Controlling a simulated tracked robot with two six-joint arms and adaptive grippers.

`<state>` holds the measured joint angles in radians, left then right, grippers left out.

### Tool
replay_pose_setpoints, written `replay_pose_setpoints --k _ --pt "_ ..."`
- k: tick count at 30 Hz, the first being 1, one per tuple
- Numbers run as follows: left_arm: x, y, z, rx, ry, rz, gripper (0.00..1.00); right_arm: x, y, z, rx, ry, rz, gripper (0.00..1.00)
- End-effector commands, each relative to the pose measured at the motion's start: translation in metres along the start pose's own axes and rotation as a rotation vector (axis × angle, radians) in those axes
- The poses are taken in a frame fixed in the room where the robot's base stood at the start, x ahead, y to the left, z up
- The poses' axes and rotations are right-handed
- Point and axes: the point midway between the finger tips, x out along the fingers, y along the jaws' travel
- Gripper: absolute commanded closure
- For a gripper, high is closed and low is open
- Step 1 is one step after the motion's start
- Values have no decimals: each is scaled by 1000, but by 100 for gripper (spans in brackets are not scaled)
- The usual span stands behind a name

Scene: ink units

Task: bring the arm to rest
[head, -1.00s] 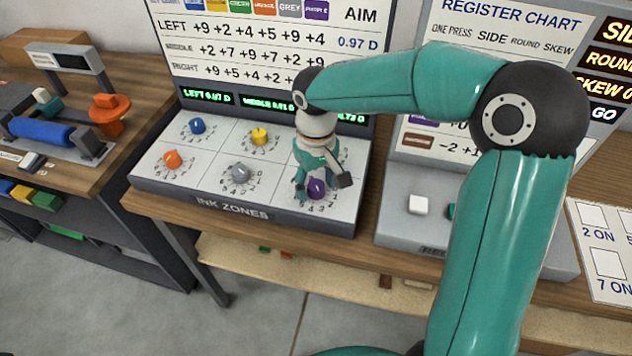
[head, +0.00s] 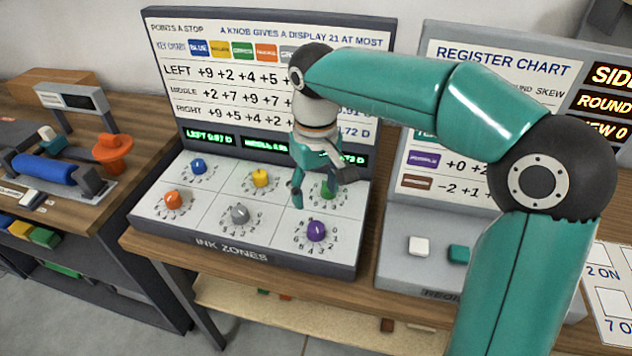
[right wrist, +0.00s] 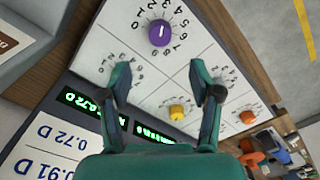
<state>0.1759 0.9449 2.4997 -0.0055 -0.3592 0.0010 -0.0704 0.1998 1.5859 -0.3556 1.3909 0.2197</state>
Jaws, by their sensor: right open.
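My right gripper (head: 318,188) hangs over the right part of the ink zones panel (head: 185,227), its two fingers apart and nothing between them. The purple knob (head: 316,230) is below the fingers, clear of them. The green knob (head: 328,189) is partly hidden by a finger. In the right wrist view, the open gripper (right wrist: 160,82) frames bare white panel, with the purple knob (right wrist: 159,33) beyond the fingertips. My right arm reaches in from the lower right, bent at the elbow. My left gripper is not in view.
Other knobs on the panel are blue (head: 198,166), yellow (head: 260,177), orange (head: 172,198) and grey (head: 240,213). The display board (head: 270,80) rises close behind the gripper. The register chart (head: 500,70) stands to the right, behind my arm. A blue roller (head: 45,169) is at left.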

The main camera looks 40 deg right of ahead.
Motion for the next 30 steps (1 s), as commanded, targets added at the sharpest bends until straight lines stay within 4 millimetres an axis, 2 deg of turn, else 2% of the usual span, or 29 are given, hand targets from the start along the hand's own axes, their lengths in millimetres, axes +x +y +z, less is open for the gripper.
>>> replay_pose_setpoints --k 6,21,23,30 --pt "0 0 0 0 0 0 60 -14 0 0 -1 0 0 36" --pt "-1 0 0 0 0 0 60 -16 0 0 0 -1 0 36" --pt "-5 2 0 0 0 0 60 -20 0 0 0 0 0 36" --pt "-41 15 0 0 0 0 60 -58 0 0 0 -1 0 36"
